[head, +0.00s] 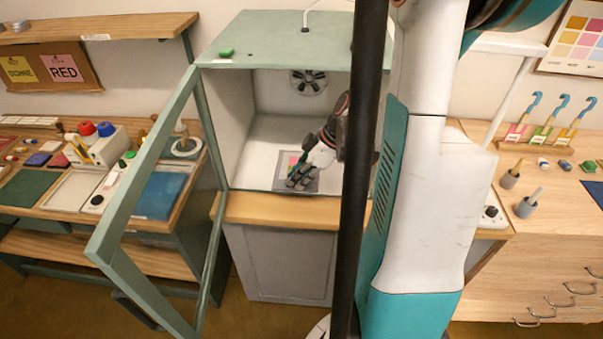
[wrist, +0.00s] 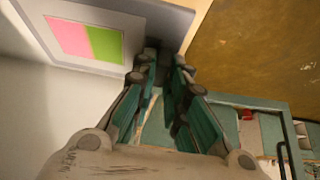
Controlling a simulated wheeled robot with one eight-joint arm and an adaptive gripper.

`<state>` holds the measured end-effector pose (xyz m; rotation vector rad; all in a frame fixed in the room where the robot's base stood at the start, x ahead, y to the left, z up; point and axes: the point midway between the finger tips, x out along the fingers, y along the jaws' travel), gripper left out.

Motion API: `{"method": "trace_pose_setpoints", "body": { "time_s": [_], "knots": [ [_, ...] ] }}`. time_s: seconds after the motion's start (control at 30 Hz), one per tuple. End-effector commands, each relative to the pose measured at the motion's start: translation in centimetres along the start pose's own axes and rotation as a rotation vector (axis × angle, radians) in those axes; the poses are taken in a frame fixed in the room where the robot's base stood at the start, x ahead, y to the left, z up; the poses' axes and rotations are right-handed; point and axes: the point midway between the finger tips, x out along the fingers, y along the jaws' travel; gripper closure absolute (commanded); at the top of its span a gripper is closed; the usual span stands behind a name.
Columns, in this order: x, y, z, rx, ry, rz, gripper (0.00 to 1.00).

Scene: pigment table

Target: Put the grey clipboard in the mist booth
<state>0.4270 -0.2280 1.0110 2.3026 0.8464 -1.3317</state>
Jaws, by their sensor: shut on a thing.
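The mist booth (head: 275,40) is a green-topped cabinet with pale inner walls, and its framed glass door (head: 103,232) stands open to the left. The grey clipboard (head: 281,166) is inside the booth opening, near its front edge, with a pink and green sheet on it. It also shows at the upper left of the wrist view (wrist: 172,22). My gripper (head: 299,180) reaches into the booth and is shut on the clipboard's edge; its fingers (wrist: 163,62) meet that edge in the wrist view. I cannot tell whether the clipboard touches the booth floor.
A wooden sill (head: 270,209) runs along the booth's front. A round fan (head: 309,82) is in its back wall. A cluttered workbench (head: 60,212) stands left, and a wooden drawer table (head: 545,245) stands right. My arm hides the booth's right side.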

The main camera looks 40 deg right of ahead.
Motion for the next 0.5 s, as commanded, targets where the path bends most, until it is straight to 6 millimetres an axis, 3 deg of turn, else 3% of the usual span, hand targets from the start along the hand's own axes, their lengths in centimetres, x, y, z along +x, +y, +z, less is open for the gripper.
{"method": "trace_pose_setpoints", "body": {
  "time_s": [0.1, 0.33, 0.5],
  "knots": [
    [0.1, 3.0, 0.1, 0.000, 0.000, 0.000, 1.00],
    [0.2, 7.9, 0.1, 0.000, 0.000, 0.000, 1.00],
    [2.0, 8.4, 1.1, -0.001, 0.000, 0.000, 1.00]
  ]
}}
